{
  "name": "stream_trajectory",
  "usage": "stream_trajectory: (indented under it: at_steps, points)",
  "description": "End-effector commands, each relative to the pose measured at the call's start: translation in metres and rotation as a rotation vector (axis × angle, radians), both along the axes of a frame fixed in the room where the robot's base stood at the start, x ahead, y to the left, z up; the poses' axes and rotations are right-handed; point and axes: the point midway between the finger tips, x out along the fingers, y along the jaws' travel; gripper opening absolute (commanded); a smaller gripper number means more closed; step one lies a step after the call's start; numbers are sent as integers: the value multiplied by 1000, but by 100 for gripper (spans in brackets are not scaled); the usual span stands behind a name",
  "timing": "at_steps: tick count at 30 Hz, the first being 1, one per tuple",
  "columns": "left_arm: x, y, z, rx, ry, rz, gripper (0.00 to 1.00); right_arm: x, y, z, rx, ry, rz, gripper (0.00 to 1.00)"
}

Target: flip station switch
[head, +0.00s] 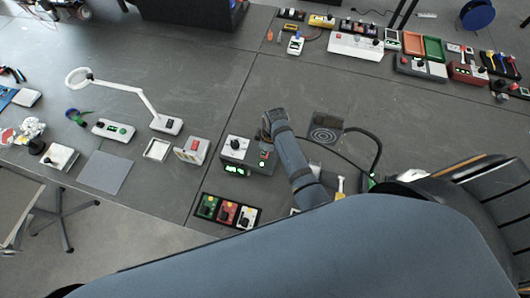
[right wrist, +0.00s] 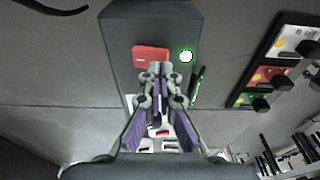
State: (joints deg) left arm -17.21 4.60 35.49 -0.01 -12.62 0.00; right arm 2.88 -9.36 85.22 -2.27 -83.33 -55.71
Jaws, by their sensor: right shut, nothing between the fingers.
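The station (head: 236,150) is a dark grey box with a white panel, a black knob and a lit green display, in the middle of the head view. A red switch (right wrist: 150,52) sits on its dark face in the right wrist view, beside a round white light with a green ring (right wrist: 186,57). My right gripper (right wrist: 158,70) is shut and empty, its fingertips just below the red switch in that view. I cannot tell whether they touch it. In the head view my right gripper (head: 267,136) is at the station's right end, partly hiding it. My left gripper is out of view.
A panel with green, red and white modules (head: 229,211) lies in front of the station. A white box with a red switch (head: 192,151) stands to its left. A dark plate with rings (head: 326,128) and a black cable lie to the right.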

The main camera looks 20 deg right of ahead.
Motion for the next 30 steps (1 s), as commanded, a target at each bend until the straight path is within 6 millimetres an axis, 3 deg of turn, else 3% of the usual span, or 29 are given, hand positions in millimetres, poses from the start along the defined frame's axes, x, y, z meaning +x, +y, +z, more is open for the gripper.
stream_trajectory:
  at_steps: [25, 30]
  points:
    - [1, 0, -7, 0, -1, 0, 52, 0, 0, -13, -1, -1, 0, 0]
    - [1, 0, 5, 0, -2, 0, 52, 0, 0, -1, 0, -1, 0, 0]
